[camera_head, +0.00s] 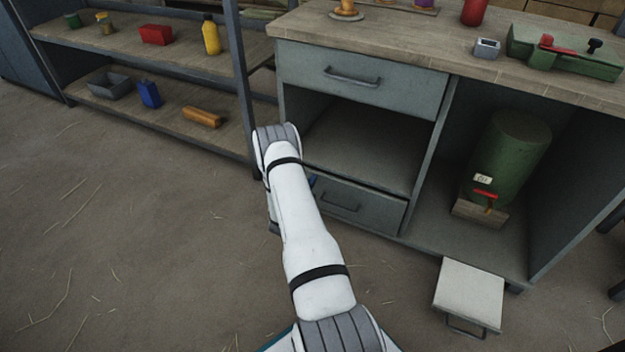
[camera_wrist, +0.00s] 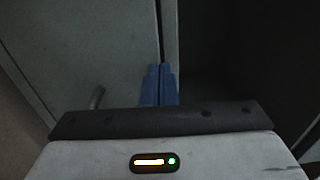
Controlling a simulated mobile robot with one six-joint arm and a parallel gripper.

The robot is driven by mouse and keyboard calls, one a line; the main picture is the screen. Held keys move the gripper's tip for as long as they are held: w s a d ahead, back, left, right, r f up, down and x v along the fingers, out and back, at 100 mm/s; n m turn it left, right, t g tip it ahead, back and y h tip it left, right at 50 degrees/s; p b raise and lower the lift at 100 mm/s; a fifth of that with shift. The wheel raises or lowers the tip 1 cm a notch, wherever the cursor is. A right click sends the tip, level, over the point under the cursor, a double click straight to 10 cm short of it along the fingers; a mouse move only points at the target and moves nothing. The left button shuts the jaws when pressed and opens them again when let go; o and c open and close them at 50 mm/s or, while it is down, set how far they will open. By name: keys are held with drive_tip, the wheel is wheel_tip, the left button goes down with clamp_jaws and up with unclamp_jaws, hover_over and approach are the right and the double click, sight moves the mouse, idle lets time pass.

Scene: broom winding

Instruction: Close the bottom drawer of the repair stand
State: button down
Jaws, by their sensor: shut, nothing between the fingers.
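The repair stand (camera_head: 424,150) is a grey cabinet with a wooden top. Its bottom drawer (camera_head: 375,211) is a grey front with a bar handle, under the open compartment at lower left. It looks flush or nearly flush with the frame; a small gap is hard to judge. My gripper (camera_head: 312,181) is mostly hidden behind my white arm, with a bit of blue finger showing at the drawer's left end. In the wrist view, my gripper's blue fingers (camera_wrist: 160,70) are together and empty, by the edge of the drawer front (camera_wrist: 85,45). Contact cannot be told.
An upper drawer (camera_head: 360,78) looks shut. A green tank (camera_head: 510,150) stands in the right compartment. A low pale step stool (camera_head: 469,291) stands on the floor in front. Shelves (camera_head: 185,120) with small items are at left. The floor at left is clear.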

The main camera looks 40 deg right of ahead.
drive_tip(key=p+v, duration=0.3)
drive_tip(key=v, duration=0.9)
drive_tip(key=shift+a+p, duration=0.3)
drive_tip(key=shift+a, duration=0.05)
drive_tip(key=s+r+m+g+y+p, duration=0.15)
drive_tip(key=r+m+g+p, duration=0.4)
drive_tip(key=r, duration=0.75)
drive_tip(key=s+r+m+g+p, duration=0.25)
drive_tip(key=r+m, duration=0.55)
drive_tip(key=r, duration=0.5)
drive_tip(key=s+r+m+g+p, duration=0.3)
drive_tip(key=r+m+p, duration=0.25)
drive_tip(key=r, duration=0.75)
drive_tip(key=s+a+r+m+t+y+p, duration=0.2)
drive_tip(key=s+a+r+m+y+p, duration=0.3)
drive_tip(key=r, duration=0.6)
drive_tip(key=s+a+r+m+t+y+p, duration=0.2)
drive_tip(key=s+a+r+m+y+p, duration=0.2)
drive_tip(key=a+r+m+p, duration=0.3)
drive_tip(key=s+a+r+m+t+y+p, duration=0.1)
drive_tip(key=s+a+r+m+y+p, duration=0.4)
drive_tip(key=a+r+m, duration=0.5)
drive_tip(key=shift+s+a+r+t+y+p, duration=0.4)
drive_tip(key=shift+s+a+r+p, duration=0.55)
drive_tip(key=shift+r, duration=2.1)
drive_tip(key=shift+s+a, duration=0.1)
drive_tip(key=shift+a, duration=0.05)
